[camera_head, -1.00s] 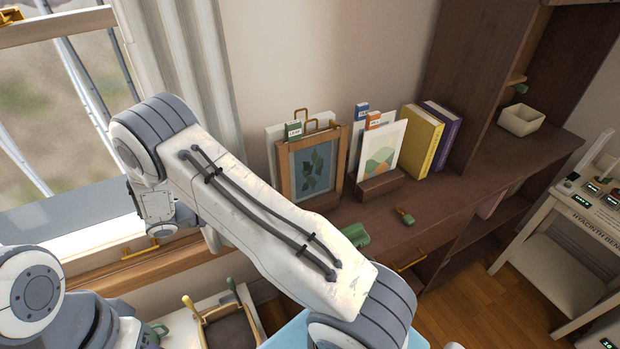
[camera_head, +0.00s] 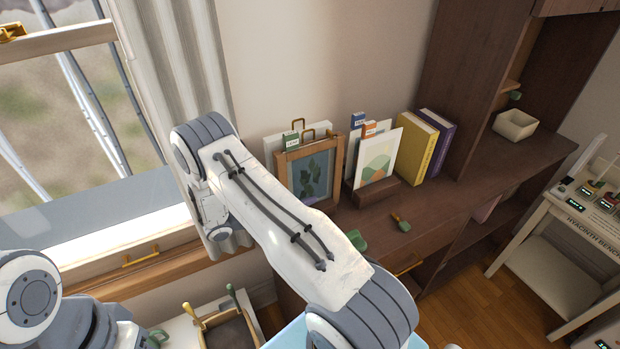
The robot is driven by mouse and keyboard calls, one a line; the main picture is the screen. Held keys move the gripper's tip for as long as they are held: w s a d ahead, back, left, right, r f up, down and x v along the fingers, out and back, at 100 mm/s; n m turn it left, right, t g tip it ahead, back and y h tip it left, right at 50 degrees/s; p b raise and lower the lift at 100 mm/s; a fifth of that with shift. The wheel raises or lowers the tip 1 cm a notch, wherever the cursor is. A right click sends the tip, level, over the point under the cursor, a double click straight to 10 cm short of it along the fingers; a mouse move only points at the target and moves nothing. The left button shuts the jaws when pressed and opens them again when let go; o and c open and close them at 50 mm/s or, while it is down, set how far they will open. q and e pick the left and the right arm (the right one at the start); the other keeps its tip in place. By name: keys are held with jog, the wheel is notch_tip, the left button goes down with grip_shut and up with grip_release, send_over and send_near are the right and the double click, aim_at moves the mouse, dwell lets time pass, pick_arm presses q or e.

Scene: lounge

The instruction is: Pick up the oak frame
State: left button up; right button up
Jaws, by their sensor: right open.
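The oak frame (camera_head: 338,163) stands upright on the dark wooden desk, leaning back, with a dark leaf picture inside. White cards, a green tag and brass loops show behind it. My right arm crosses the middle of the view, and its upper link covers the frame's lower left area. My right gripper (camera_head: 226,238) is low beside the window sill, left of the frame and apart from it. It is open and mostly hidden behind my arm. My left arm shows at the lower left, but its gripper is out of view.
Right of the frame, a wooden holder (camera_head: 378,193) carries cards, beside yellow (camera_head: 418,150) and purple (camera_head: 438,143) books. Green items (camera_head: 357,240) and (camera_head: 402,223) lie near the desk's front. A cream bowl (camera_head: 515,125) stands farther right. The curtain (camera_head: 165,70) hangs left.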

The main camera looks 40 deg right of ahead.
jog(key=shift+s+d, duration=0.15)
jog(key=shift+d, duration=0.5)
grip_shut()
dwell(0.9)
